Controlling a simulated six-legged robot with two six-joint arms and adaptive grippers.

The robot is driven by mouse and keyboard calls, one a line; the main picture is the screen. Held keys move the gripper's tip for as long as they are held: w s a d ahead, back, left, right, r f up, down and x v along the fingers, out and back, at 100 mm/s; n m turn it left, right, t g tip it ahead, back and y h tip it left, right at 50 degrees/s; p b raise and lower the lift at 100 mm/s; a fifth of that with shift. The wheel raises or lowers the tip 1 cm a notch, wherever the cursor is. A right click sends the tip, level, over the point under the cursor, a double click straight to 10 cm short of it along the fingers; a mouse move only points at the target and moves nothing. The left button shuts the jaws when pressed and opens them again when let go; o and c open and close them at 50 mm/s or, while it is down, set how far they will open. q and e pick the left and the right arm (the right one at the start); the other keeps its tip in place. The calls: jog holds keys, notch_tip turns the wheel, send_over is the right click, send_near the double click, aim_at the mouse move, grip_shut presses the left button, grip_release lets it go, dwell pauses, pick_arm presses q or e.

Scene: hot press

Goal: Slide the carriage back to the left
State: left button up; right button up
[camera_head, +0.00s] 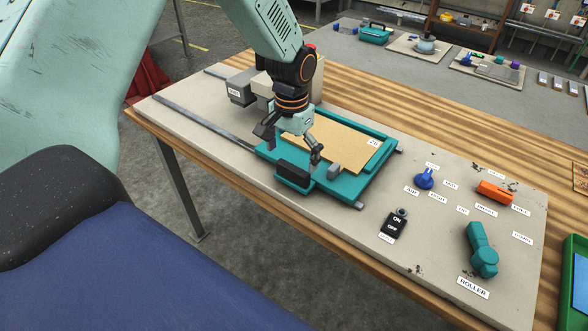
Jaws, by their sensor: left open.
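The carriage (351,187) is a teal frame holding a tan board (345,150). It sits toward the right part of its grey rails (205,124), which run left beneath the press head (240,92). A black handle (294,175) stands at its front left side, and a small grey block (334,171) sits near the front. My left gripper (291,150) is open above the carriage, its fingers apart near the black handle. I cannot tell whether a finger touches the carriage. My right gripper is not in view.
On the grey board right of the carriage are a black ON/OFF switch (395,223), a blue knob (425,178), an orange tool (495,191) and a teal roller (481,250). A green tray (571,290) is at the right edge. The rails left of the carriage look clear.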

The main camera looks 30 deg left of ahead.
aim_at(292, 167)
pick_arm(q)
jog(key=shift+s+f, duration=0.2)
jog(key=shift+f, duration=1)
jog(key=shift+d+f, duration=0.4)
jog(key=shift+f, duration=0.05)
jog(key=shift+w+a+f, duration=0.15)
jog(key=shift+a+f, duration=0.1)
jog(key=shift+f, duration=0.1)
jog(key=shift+r, duration=0.1)
jog(key=shift+c, duration=1.1)
jog(key=shift+s+d+r, duration=0.1)
jog(key=shift+s+d, duration=0.1)
jog(key=shift+c, duration=1.4)
jog(key=shift+w+a, duration=0.1)
jog(key=shift+a, duration=0.05)
jog(key=c, duration=1)
